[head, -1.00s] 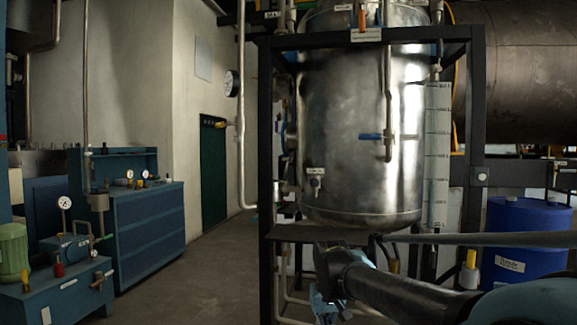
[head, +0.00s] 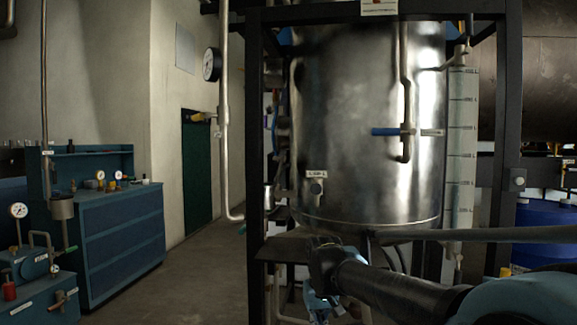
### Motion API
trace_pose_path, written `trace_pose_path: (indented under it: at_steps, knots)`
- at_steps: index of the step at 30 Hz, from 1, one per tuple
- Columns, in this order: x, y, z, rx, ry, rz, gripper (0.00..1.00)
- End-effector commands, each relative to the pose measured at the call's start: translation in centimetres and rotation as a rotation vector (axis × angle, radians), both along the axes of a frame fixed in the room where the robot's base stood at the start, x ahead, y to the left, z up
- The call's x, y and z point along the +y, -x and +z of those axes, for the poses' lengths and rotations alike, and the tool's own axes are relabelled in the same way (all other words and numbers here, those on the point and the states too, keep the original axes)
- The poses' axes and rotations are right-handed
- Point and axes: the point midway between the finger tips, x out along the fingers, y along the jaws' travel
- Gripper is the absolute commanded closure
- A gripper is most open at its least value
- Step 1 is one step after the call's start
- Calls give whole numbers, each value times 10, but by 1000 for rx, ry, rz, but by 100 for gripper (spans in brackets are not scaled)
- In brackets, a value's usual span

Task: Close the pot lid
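A large shiny metal vessel (head: 350,120) stands inside a black frame in the middle of the head view. Its top is cut off by the upper picture edge. No pot lid can be made out. My gripper (head: 320,308) is at the bottom centre, below the vessel's lower rim and in front of the frame, pointing down. It is small and dark there, so whether its fingers are open or shut is unclear. I see nothing held in it.
The black frame's posts (head: 255,180) stand around the vessel. A blue valve handle (head: 385,132) sticks out at its front. A blue cabinet (head: 108,235) and a pump unit (head: 40,285) stand left. Bare floor (head: 190,285) lies between. A blue drum (head: 545,225) is at right.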

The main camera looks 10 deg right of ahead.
Motion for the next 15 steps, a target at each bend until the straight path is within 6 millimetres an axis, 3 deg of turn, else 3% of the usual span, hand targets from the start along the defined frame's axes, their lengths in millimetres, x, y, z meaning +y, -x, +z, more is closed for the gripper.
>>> trace_pose_path:
  at_steps: [9,11,15]
  knots:
    - [3,3,8,-27,-13,-6,100]
    - [8,-8,14,-54,-36,-20,100]
    - [30,-62,49,-184,-156,-88,100]
